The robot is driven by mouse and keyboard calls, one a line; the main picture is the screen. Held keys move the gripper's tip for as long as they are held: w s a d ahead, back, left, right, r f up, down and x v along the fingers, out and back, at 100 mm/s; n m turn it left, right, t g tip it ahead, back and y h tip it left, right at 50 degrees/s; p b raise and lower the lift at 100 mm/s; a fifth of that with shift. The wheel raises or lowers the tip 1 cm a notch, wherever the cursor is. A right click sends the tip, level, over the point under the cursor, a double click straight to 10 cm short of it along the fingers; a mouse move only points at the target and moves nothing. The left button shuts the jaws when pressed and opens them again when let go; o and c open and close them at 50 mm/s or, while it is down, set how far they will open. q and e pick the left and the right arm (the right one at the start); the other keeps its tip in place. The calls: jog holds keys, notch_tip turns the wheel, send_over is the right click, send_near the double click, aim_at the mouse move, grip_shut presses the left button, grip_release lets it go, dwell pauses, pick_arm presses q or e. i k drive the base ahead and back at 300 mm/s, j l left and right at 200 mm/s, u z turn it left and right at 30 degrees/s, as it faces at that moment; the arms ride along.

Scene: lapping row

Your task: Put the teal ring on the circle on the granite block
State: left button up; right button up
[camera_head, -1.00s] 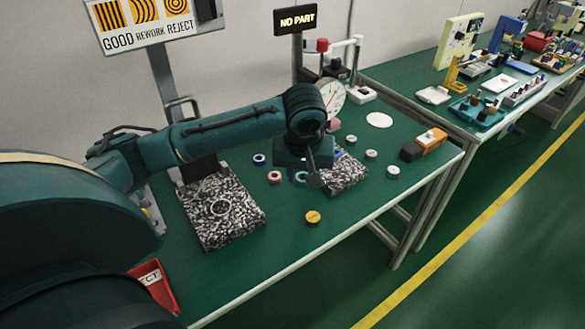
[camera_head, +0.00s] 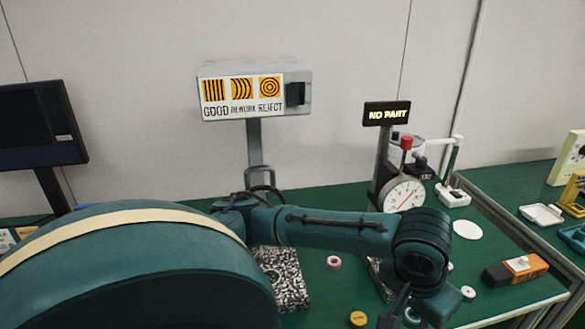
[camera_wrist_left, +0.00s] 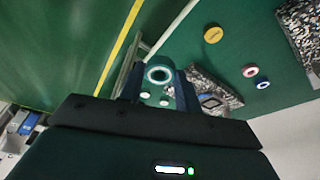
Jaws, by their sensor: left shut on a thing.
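The teal ring (camera_wrist_left: 159,74) is between the fingers of my left gripper (camera_wrist_left: 160,80), which is shut on it. In the head view the left arm's wrist hangs over the table's right part, and the fingers are mostly hidden near the bottom edge. The larger speckled granite block (camera_head: 283,280) lies to the left of the wrist, partly behind my arm; its circle is hidden there. It also shows at the top right corner of the left wrist view (camera_wrist_left: 300,28). My right gripper is not in view.
A smaller speckled block (camera_wrist_left: 226,93) lies beside the left gripper. A yellow disc (camera_head: 358,319), a pink ring (camera_head: 334,263), a white ring (camera_head: 468,292) and an orange device (camera_head: 515,269) are on the table. A dial gauge (camera_head: 404,195) stands behind the wrist.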

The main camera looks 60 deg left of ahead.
aim_at(269, 277)
jog(key=i+l+u, duration=0.1)
jog(key=u, duration=0.35)
jog(key=l+u, duration=0.25)
jog(key=u, duration=1)
jog(key=i+l, duration=0.05)
